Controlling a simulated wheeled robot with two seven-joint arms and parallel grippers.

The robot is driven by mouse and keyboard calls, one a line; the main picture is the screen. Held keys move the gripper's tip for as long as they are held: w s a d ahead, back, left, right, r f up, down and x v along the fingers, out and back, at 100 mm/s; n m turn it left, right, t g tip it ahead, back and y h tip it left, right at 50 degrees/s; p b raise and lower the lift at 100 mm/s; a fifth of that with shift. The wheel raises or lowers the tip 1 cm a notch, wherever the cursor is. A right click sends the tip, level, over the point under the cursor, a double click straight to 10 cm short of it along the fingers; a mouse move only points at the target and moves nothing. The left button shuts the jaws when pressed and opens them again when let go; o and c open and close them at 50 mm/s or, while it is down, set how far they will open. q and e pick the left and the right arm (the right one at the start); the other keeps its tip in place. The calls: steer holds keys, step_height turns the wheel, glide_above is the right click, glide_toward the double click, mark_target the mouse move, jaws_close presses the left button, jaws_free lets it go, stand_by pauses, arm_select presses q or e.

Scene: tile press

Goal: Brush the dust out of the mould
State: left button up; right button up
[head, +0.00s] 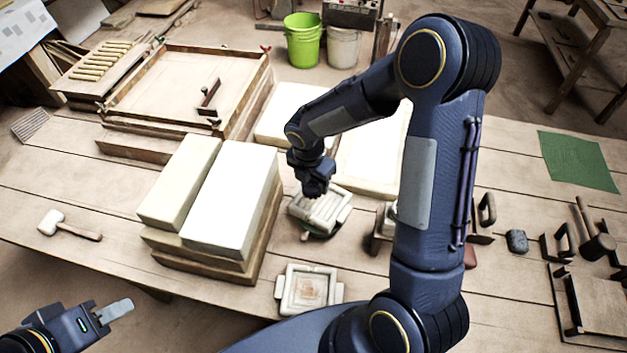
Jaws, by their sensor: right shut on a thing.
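A pale square mould (346,214) with a grooved inside lies near the middle of the table, on something dark green that shows at its lower edge. A second pale square frame (282,291) with side lugs and a brownish, dusty-looking middle lies nearer the front edge. My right gripper (316,192) points down right over the far part of the grooved mould. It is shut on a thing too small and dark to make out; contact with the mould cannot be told. My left gripper (118,311) hangs off the table's front edge at lower left, seen side-on, with no object visible in it.
Large pale blocks (232,200) on boards stand left of the mould. A wooden tray (165,85) lies behind them, a mallet (52,222) at left. Hand tools, a dark block (517,241) and a green cloth (577,160) lie right. My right arm hides part of the table.

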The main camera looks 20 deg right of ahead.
steer(key=shift+r, duration=0.25)
step_height(320, 180, up, 3)
steer(key=p, duration=0.2)
steer(key=shift+p, duration=0.3)
stand_by(0.5)
